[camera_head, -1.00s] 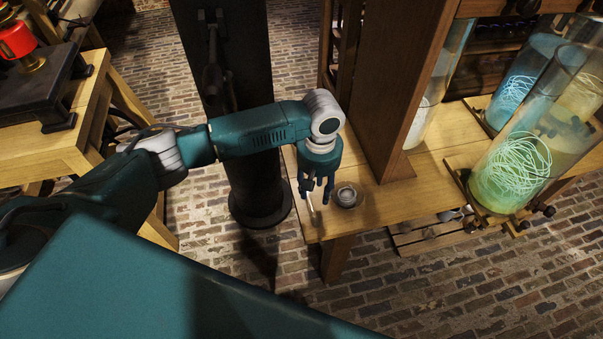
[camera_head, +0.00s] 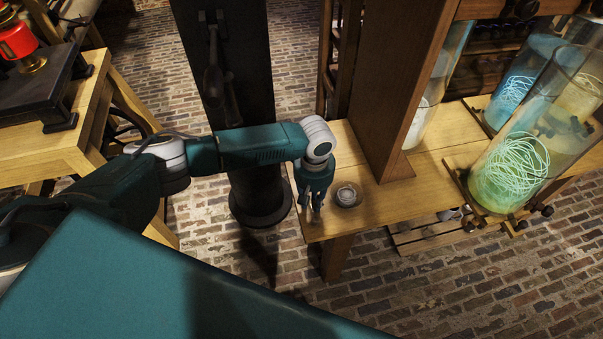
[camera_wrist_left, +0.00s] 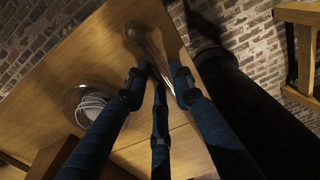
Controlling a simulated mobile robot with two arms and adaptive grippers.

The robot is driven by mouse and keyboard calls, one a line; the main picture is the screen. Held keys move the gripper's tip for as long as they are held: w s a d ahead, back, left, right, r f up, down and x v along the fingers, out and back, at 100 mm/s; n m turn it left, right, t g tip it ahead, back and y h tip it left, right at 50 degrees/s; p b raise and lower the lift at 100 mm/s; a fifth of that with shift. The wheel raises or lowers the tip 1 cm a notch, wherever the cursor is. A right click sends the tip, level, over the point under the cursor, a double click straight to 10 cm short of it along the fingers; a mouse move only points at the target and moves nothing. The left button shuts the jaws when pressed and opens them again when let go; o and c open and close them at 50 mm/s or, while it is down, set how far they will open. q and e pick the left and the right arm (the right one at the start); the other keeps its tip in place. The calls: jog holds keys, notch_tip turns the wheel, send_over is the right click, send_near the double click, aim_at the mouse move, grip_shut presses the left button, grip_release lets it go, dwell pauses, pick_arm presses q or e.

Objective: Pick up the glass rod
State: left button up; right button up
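My left gripper (camera_head: 313,212) points down over the near left corner of the wooden bench. Its three dark fingers also show in the left wrist view (camera_wrist_left: 158,86), with gaps between the tips. A thin, shiny, pale streak, seemingly the glass rod (camera_wrist_left: 152,48), lies just beyond the fingertips near the bench edge. Its outline is faint, and I cannot tell whether the fingers touch it. In the head view the rod is hardly discernible at the fingers. My right gripper is not in view.
A small round glass dish (camera_head: 347,194) with a pale piece in it stands right of the gripper. A wooden post (camera_head: 385,120) rises behind it. Large glass jars (camera_head: 515,165) stand at the right. A dark column (camera_head: 255,150) stands left of the bench.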

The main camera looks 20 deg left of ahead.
pick_arm(q)
grip_shut()
